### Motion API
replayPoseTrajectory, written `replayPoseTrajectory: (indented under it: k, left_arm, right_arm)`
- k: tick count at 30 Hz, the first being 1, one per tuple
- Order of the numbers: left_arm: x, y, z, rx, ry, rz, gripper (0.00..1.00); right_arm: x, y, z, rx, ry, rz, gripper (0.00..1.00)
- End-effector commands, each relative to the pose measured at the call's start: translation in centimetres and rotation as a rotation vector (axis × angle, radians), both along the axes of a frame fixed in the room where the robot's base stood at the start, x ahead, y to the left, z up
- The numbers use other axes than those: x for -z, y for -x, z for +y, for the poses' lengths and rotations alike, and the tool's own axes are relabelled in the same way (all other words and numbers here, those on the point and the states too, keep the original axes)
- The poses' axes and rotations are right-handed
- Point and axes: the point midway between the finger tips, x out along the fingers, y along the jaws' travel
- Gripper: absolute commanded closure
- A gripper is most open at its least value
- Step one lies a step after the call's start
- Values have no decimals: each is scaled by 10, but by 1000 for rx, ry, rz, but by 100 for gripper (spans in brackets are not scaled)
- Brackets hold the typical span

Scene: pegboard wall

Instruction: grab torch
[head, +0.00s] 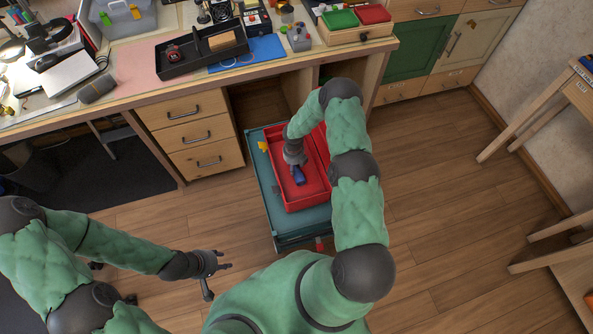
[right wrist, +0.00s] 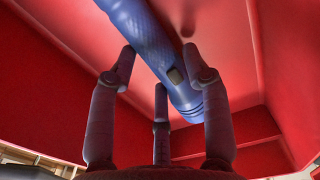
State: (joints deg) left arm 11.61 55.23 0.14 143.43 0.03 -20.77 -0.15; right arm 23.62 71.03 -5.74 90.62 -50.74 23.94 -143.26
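The torch (head: 298,177) is blue and lies on the floor of a red tray (head: 320,155). In the right wrist view the torch (right wrist: 150,42) runs diagonally across the top, with a small button on its side. My right gripper (head: 296,164) reaches down into the tray over one end of the torch. In the right wrist view its fingers (right wrist: 158,65) are spread open, close to the torch; I cannot tell whether any finger touches it. My left gripper (head: 219,278) is open and empty, held low over the floor at the left, away from the tray.
The red tray sits on a teal cart (head: 262,186); a small yellow item (head: 263,146) lies beside the tray. A workbench (head: 130,92) with drawers and many tools stands behind. A wooden stool or table (head: 530,110) stands at the right. The wooden floor between is clear.

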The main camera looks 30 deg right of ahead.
Motion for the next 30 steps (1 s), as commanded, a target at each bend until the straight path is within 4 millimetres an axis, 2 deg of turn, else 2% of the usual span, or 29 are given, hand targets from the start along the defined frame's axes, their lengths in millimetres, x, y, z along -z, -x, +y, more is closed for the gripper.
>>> replayPoseTrajectory:
  k: [1, 5, 17, 26, 30]
  left_arm:
    - [0, 0, 0, 0, 0, 0, 60]
    - [0, 0, 0, 0, 0, 0, 60]
    - [-4, 0, 0, 0, 0, 0, 60]
    - [-25, 0, 0, 0, 0, 0, 60]
    - [-35, 0, 0, 0, 0, 0, 60]
  right_arm:
    - [0, 0, 0, 0, 0, 0, 63]
    - [0, 0, 0, 0, 0, 1, 98]
    - [-5, 0, 0, 0, 0, 0, 99]
    - [-38, -1, 0, 0, 0, -1, 99]
    - [-58, -2, 21, -5, -1, -1, 99]
